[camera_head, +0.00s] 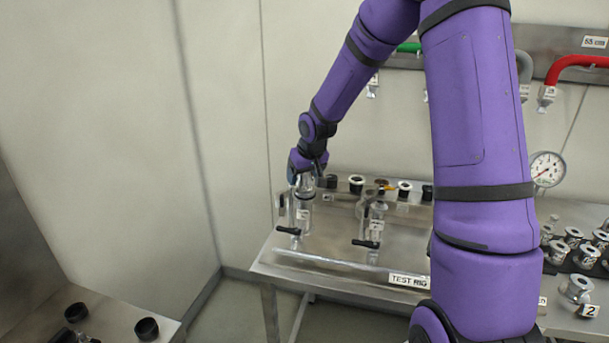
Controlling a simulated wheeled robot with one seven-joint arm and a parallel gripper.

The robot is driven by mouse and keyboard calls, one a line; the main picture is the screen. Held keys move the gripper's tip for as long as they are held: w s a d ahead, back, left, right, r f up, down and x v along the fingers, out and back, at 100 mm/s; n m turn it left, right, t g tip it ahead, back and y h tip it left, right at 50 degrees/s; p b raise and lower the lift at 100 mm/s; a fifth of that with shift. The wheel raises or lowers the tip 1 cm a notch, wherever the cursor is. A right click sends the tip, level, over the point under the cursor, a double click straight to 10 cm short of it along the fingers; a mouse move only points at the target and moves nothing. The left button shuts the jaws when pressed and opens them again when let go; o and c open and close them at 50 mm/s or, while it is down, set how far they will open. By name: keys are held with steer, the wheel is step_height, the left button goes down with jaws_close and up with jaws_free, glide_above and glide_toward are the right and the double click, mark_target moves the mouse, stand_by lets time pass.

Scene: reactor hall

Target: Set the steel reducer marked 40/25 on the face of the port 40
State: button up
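My gripper (307,174) is at the left end of the test rig, pointing down over a shiny steel fitting (305,188). The fitting stands above a small white label (302,214) too small to read. I cannot tell whether the fingers grip this fitting or are only around it. No 40/25 marking is readable, so I cannot tell which steel piece is the reducer. Several ports with dark or pale faces stand in a row along the rig, such as a pale-rimmed one (356,183). I cannot read which is port 40.
The steel rig table (340,284) carries black-handled valves (367,243) and a "TEST RIG" sign (408,280). Several steel fittings (573,237) stand at the right, near a gauge (547,169). My arm hides the middle right.

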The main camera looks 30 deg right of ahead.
steer(key=shift+o, duration=0.2)
steer(key=v, duration=1)
steer(key=s+a+r+h, duration=0.1)
steer(key=s+a+r, duration=0.2)
steer(key=s+r, duration=0.35)
steer(key=s+a+r, duration=0.3)
steer(key=s+a, duration=0.1)
steer(key=s, duration=0.5)
steer(key=s+a+r+y, duration=0.1)
steer(key=s+r, duration=0.1)
steer(key=s, duration=1.4)
steer(key=shift+s+a+t, duration=0.2)
steer(key=shift+a+t, duration=0.1)
steer(key=shift+a, duration=0.1)
